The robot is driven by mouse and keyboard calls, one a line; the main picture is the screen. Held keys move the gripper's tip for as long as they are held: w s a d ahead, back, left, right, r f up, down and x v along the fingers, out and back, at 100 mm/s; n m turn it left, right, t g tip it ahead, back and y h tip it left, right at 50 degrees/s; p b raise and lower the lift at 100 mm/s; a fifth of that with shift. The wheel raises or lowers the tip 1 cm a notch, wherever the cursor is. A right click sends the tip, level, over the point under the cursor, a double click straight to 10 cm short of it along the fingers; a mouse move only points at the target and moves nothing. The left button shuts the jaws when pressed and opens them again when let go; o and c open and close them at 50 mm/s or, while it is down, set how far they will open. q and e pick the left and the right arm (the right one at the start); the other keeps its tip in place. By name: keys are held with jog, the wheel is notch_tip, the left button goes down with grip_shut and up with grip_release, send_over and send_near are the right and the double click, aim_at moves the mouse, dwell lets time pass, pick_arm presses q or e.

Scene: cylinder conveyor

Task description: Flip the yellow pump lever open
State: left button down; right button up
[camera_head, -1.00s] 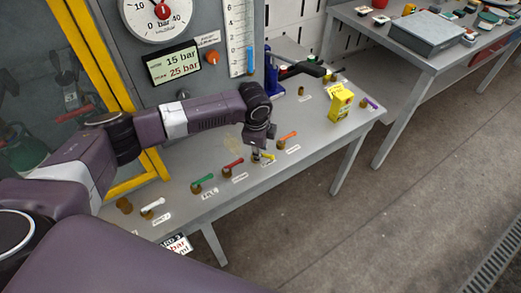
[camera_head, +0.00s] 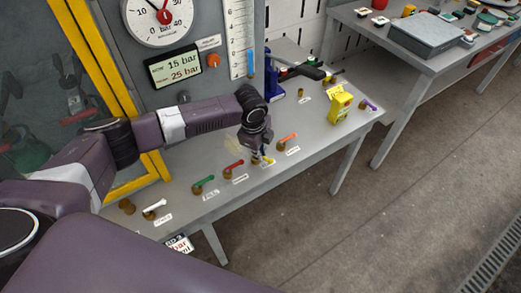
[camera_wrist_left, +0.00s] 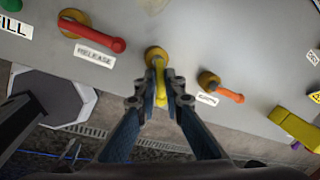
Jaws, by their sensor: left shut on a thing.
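The yellow pump lever (camera_wrist_left: 160,83) sits on a round brass pivot (camera_wrist_left: 156,55) on the grey bench top. In the wrist view it points down the picture, between my two fingers. My left gripper (camera_wrist_left: 160,90) is shut on it, with a blue-padded finger on each side. In the head view my left gripper (camera_head: 258,156) is low at the bench's front part and hides most of the yellow lever. The label by this lever is mostly covered. My right gripper is in neither view.
A red lever (camera_wrist_left: 95,32) labelled RELEASE and an orange lever (camera_wrist_left: 222,90) flank the yellow one closely. A green lever (camera_head: 203,183) and a white lever (camera_head: 153,209) stand farther left. A yellow box (camera_head: 340,105) stands to the right. The display (camera_head: 173,69) reads 15 bar and 25 bar.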

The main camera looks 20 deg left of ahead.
pick_arm(q)
jog(key=m, duration=0.2)
jog(key=m+p, duration=0.1)
jog(key=shift+s+a+h, duration=0.15)
jog(key=shift+s+h, duration=0.1)
jog(key=shift+h, duration=0.05)
jog(key=shift+s+a+m, duration=0.15)
jog(key=shift+m, duration=1.25)
jog(key=c, duration=2)
grip_release()
jog(key=v, duration=1.2)
jog(key=shift+a+r, duration=0.1)
jog(key=shift+a, duration=0.15)
